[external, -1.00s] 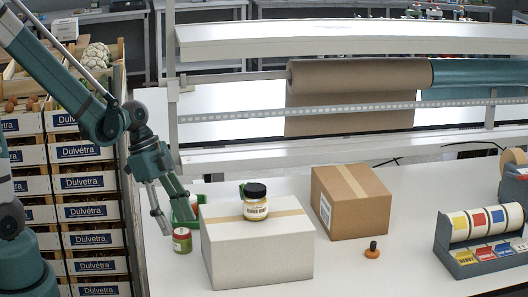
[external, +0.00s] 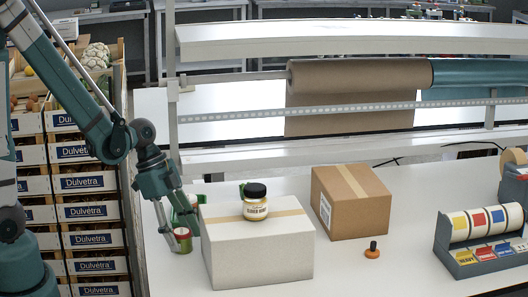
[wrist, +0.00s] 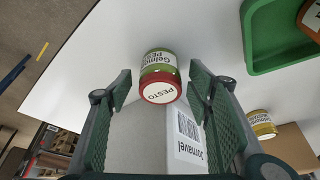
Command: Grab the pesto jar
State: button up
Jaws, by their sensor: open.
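The pesto jar (external: 183,241) stands on the table at the left of the white box. In the wrist view the jar shows ahead, in the gap between my open fingers (wrist: 160,84). I cannot tell whether a finger touches it. My gripper partly hides the jar in the external view.
The white box (external: 258,252) stands close to the right of the jar, with a dark-lidded jar (external: 256,208) on top. A brown carton (external: 352,205) is further right. A green tray (wrist: 262,55) lies near the pesto jar. Stacked crates (external: 92,240) stand at the left.

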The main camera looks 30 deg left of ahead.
aim_at(182, 231)
jog(key=shift+c, duration=0.7)
jog(key=c, duration=0.9)
jog(key=shift+r, duration=0.15)
jog(key=shift+c, duration=0.2)
jog(key=shift+r+p, duration=0.8)
jog(key=shift+r, duration=4.05)
